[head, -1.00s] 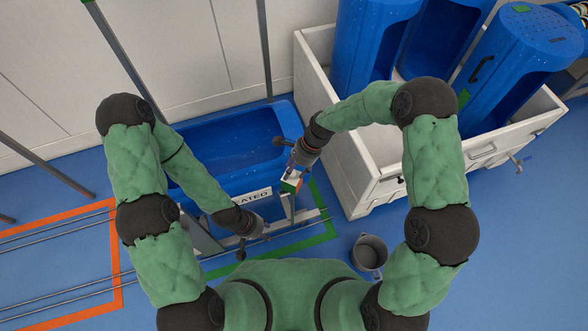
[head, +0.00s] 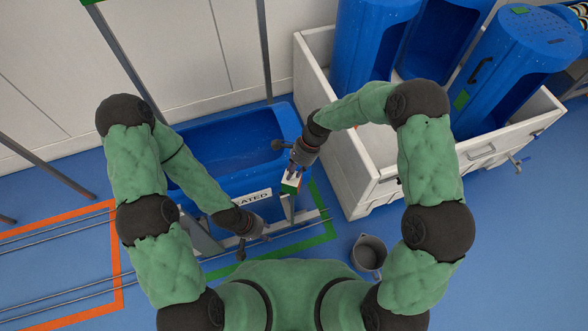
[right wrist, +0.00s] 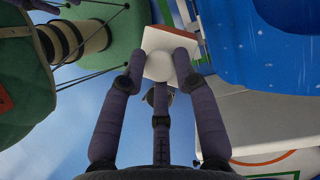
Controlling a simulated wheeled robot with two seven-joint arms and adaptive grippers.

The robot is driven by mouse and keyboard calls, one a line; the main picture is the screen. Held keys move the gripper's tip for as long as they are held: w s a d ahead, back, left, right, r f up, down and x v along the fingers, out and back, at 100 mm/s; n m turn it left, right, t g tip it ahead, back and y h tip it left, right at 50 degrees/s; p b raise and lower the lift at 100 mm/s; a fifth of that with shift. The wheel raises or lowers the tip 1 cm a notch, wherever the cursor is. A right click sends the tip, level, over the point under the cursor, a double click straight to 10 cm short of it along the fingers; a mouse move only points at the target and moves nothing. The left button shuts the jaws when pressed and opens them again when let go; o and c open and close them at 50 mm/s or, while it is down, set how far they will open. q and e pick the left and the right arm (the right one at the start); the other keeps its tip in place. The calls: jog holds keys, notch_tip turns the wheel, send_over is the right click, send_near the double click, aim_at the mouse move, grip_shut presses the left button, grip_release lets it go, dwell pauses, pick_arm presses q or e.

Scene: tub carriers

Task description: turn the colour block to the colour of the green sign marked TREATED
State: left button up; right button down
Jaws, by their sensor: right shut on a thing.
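The colour block (head: 291,185) is at the near right corner of the blue tub (head: 225,150), showing a white and a green face in the head view. In the right wrist view the block (right wrist: 159,66) shows white faces and an orange-red edge. My right gripper (head: 295,168) is shut on it, its fingers against the white part.
A white bin (head: 365,185) with blue upright tubs (head: 515,60) stands to the right. A grey pot (head: 369,252) is on the floor. Green (head: 325,222) and orange (head: 118,260) floor outlines and rails lie around. Metal posts (head: 125,55) rise behind.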

jog(key=n+g, duration=0.1)
jog(key=n, duration=0.2)
jog(key=shift+w+a+h+p, duration=0.1)
jog(key=shift+a+h+p, duration=0.05)
jog(key=shift+h+p, duration=0.2)
jog(key=shift+a+n+g+h, duration=0.1)
jog(key=shift+n+g+h, duration=0.45)
jog(key=shift+n, duration=1.45)
jog(key=c, duration=0.9)
grip_release()
jog(key=v, duration=1.2)
